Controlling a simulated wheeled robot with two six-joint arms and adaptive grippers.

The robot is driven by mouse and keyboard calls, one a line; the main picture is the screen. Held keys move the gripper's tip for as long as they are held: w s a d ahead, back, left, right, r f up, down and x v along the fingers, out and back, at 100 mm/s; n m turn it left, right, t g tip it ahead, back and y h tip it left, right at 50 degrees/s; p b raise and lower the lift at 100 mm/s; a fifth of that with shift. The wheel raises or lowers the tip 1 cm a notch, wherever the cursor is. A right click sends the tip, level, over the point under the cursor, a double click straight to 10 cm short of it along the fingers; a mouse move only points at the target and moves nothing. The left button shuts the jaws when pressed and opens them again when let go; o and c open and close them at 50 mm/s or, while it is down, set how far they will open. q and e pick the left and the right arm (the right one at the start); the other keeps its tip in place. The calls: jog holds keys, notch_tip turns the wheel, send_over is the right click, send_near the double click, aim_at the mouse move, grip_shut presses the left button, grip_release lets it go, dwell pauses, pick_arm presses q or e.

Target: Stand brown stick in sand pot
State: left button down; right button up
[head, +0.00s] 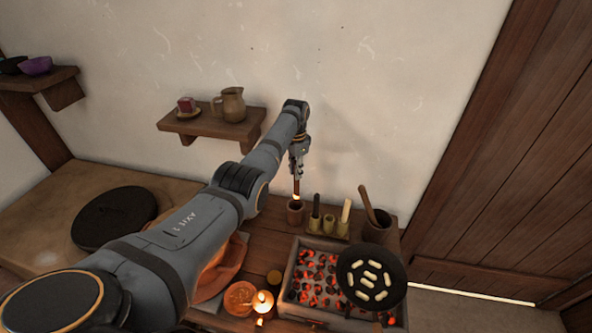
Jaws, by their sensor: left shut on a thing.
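My left gripper (297,168) points down at the back of the table, shut on the thin brown stick (296,186). The stick hangs about upright below the fingers, with a pale patch near its lower end. A small brown pot (295,213), seemingly the sand pot, stands directly beneath. The stick's lower end is at the pot's mouth in the picture; I cannot tell whether it is inside or just above. The pot's contents are too small to make out. My right gripper is not in view.
In front are a glowing coal tray (296,271), a black pan (353,253) and a lit candle (262,302). A wall shelf (213,127) is behind.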

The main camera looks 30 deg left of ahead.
aim_at(296, 189)
pick_arm(q)
notch_tip(296, 189, down, 8)
jog(key=b, duration=0.6)
jog(key=shift+f, duration=0.15)
jog(key=shift+f+b, duration=0.5)
jog(key=shift+f, duration=0.1)
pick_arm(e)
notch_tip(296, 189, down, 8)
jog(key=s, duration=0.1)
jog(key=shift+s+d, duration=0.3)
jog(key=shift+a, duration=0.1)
pick_arm(q)
jog(key=c, duration=1.1)
grip_release()
jog(key=shift+c, duration=0.2)
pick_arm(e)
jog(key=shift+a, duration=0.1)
pick_arm(q)
jog(key=shift+r, duration=0.1)
